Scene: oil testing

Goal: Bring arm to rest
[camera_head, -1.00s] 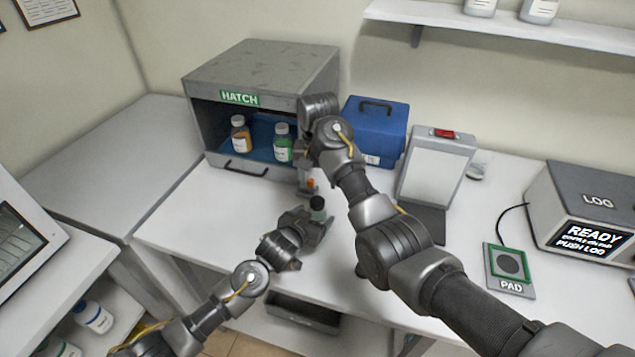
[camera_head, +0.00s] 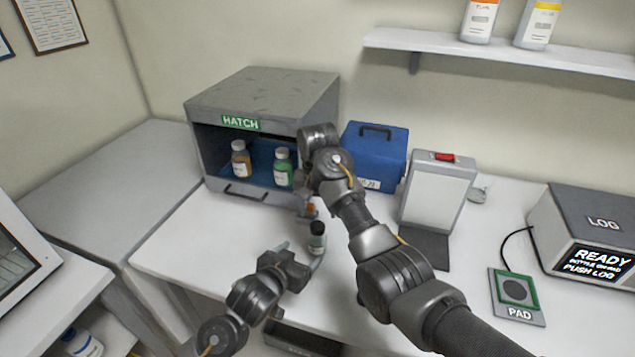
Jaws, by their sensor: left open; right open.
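My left gripper (camera_head: 302,257) is low over the front of the white table (camera_head: 190,232), its fingers spread on either side of a small dark-capped bottle (camera_head: 317,240) that stands upright. I cannot tell whether the fingers touch it. My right arm reaches up from the lower right, and my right gripper (camera_head: 308,208) points down in front of the hatch cabinet (camera_head: 265,92), at its right side. Its fingers are mostly hidden behind the wrist, with an orange-red spot showing near them. An amber bottle (camera_head: 240,165) and a green bottle (camera_head: 283,172) stand inside the hatch.
A blue case (camera_head: 375,150) and a grey-white panel stand (camera_head: 437,190) are behind my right arm. The pad (camera_head: 515,290) and the log box (camera_head: 590,230) are at the right. A wall shelf (camera_head: 500,52) holds bottles. The table's left part is clear.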

